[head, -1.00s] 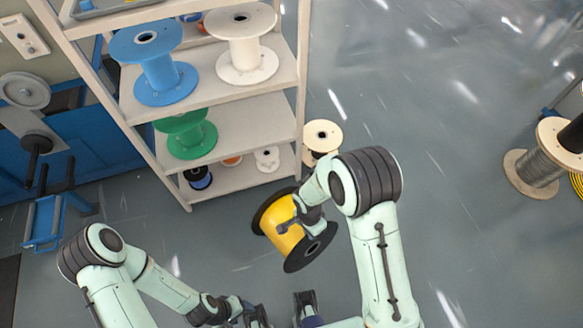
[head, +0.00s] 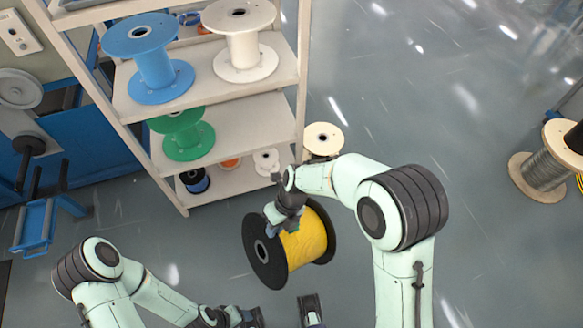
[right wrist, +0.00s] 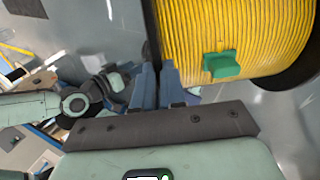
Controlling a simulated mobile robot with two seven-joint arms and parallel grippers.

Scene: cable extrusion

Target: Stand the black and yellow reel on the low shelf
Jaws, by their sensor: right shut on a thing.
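The black and yellow reel (head: 305,240) has black flanges and a yellow wound core. It hangs in front of the rack, its axis lying roughly sideways and one flange turned partly toward me. My right gripper (head: 283,217) is shut on the rim of that flange. In the right wrist view the fingers (right wrist: 160,80) meet at the black flange beside the yellow winding (right wrist: 225,35), which carries a green tab. The low shelf (head: 222,187) is the rack's bottom board, just behind the reel. My left gripper (head: 280,312) is at the bottom edge, partly cut off, its fingers apart and empty.
The low shelf holds a dark blue reel (head: 195,181), an orange one (head: 230,163) and a small white one (head: 266,161). Green (head: 183,135), blue (head: 152,62) and white reels (head: 243,45) stand above. A wooden reel (head: 323,139) stands right of the rack.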

